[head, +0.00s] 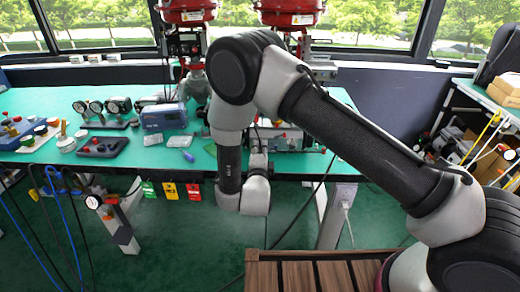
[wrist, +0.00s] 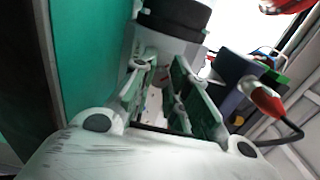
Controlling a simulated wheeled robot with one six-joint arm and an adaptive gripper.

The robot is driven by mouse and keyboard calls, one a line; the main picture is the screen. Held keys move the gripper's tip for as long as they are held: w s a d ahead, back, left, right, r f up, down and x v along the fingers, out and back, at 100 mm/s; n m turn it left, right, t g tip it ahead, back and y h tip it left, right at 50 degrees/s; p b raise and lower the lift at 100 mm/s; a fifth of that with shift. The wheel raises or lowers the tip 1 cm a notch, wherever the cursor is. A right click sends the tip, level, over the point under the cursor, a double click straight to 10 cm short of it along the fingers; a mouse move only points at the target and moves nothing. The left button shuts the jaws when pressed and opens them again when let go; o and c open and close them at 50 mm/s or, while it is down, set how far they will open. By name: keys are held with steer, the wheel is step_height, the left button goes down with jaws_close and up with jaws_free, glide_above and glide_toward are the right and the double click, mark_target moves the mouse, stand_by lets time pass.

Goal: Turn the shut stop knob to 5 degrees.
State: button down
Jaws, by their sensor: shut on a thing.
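My gripper (wrist: 165,72) points away from me in the wrist view, its two green-padded fingers close together. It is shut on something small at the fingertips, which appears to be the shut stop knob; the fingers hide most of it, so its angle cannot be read. A pale grey housing (wrist: 165,45) with a thick black round cap (wrist: 178,14) stands just beyond the fingertips. In the head view, my gripper (head: 258,155) is at the bench's front edge, partly behind my wrist. The equipment there (head: 290,138) is partly covered by my arm.
The green bench (head: 130,160) carries gauges (head: 103,106), a blue-grey box (head: 164,117) and a dark tray (head: 102,147). In the wrist view, a red-tipped part with a black cable (wrist: 267,99) is close on the right. A slatted wooden surface (head: 315,275) is in front.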

steer(key=shift+f, duration=0.1)
steer(key=c, duration=1.3)
jaws_free()
steer(key=shift+c, duration=0.2)
steer(key=s, duration=0.7)
steer(key=shift+s, duration=0.3)
steer(key=shift+a, duration=0.1)
